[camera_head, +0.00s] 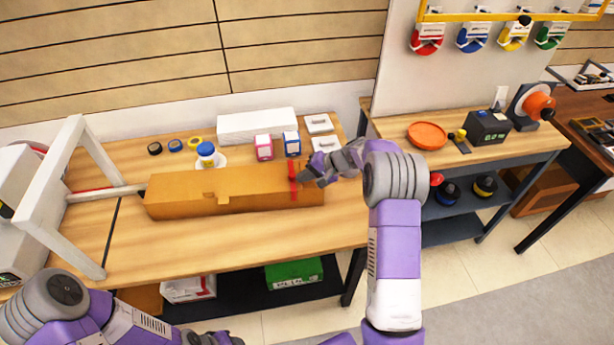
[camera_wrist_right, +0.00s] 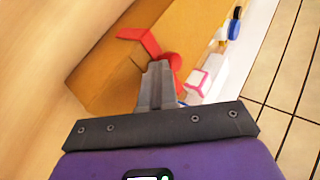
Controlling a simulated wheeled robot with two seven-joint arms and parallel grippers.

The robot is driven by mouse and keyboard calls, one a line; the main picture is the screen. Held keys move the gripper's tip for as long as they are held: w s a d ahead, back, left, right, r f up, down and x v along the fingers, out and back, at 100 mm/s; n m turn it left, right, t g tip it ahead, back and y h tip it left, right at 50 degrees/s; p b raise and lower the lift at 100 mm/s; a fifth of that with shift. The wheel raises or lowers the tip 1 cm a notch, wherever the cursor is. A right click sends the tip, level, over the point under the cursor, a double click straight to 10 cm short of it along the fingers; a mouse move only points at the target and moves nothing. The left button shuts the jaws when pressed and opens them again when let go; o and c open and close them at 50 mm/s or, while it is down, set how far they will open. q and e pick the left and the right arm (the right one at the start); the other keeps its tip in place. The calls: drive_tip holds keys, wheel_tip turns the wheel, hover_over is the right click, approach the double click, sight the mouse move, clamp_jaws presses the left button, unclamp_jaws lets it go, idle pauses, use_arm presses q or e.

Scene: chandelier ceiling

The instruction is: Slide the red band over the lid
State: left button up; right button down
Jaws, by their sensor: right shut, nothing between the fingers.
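A long orange-brown cardboard box (camera_head: 230,187) lies on the wooden table, its lid closed on top. The red band (camera_head: 292,180) runs across the top and front of the box near its right end. My right gripper (camera_head: 312,178) is shut at the right end of the box, just right of the band. In the right wrist view, the shut fingers (camera_wrist_right: 158,75) lie over the box (camera_wrist_right: 115,75), close to the red band (camera_wrist_right: 139,40); contact is unclear. My left gripper (camera_head: 213,338) is low at the bottom edge, partly cut off, its fingers unclear.
Pink (camera_head: 264,147) and blue (camera_head: 291,143) small boxes, a white box (camera_head: 257,124) and tape rolls (camera_head: 175,145) stand behind the box. A white frame (camera_head: 65,195) stands left. The table front (camera_head: 200,245) is clear.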

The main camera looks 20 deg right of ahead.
drive_tip(key=shift+s+d, duration=0.2)
drive_tip(key=shift+d, duration=0.1)
drive_tip(key=shift+s+d+f+b, duration=0.15)
drive_tip(key=shift+s+d+b, duration=0.5)
drive_tip(key=shift+s+d, duration=0.45)
use_arm(q)
drive_tip(key=shift+s+d+p, duration=0.15)
drive_tip(key=shift+s+p, duration=0.2)
drive_tip(key=shift+p, duration=0.35)
use_arm(e)
drive_tip(key=v, duration=1)
drive_tip(key=shift+d, duration=0.2)
